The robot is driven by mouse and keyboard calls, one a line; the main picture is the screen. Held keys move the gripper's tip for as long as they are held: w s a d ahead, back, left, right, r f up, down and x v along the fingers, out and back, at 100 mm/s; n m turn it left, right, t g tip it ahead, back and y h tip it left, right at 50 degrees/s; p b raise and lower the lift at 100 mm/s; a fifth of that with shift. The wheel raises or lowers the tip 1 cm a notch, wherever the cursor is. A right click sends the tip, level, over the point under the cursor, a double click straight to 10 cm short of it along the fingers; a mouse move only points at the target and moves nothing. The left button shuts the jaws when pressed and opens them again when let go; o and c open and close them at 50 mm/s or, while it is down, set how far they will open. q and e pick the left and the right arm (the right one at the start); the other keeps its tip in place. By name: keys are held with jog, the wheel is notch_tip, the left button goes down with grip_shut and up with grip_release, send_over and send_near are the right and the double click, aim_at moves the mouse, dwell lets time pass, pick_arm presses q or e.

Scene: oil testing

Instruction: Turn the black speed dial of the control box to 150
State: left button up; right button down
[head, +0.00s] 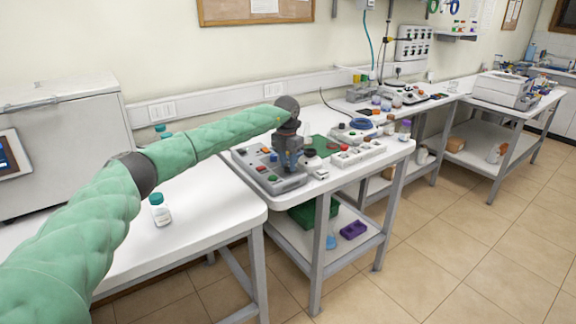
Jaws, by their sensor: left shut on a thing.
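The grey control box (251,173) lies on the white table at the centre, with red, orange and green buttons on its top. My left arm reaches in from the left, and its dark gripper (291,170) points down over the right part of the box. It is shut on the black speed dial, which the fingers hide almost entirely. The dial's mark and scale are too small and covered to read. My right gripper is not in view.
A green mat (324,145) and a white block with red and green parts (357,153) lie right of the box. A gap separates the two tables' front parts.

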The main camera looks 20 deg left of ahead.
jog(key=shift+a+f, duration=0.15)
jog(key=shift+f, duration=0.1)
pick_arm(q)
jog(key=o, duration=1)
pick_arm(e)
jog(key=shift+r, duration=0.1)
pick_arm(q)
jog(key=shift+r+b, duration=0.3)
jog(key=shift+r, duration=0.3)
notch_tip(320, 180, up, 6)
jog(key=shift+a+f+b, duration=0.1)
jog(key=shift+a+b, duration=0.05)
jog(key=shift+b, duration=0.55)
jog(key=shift+r, duration=0.45)
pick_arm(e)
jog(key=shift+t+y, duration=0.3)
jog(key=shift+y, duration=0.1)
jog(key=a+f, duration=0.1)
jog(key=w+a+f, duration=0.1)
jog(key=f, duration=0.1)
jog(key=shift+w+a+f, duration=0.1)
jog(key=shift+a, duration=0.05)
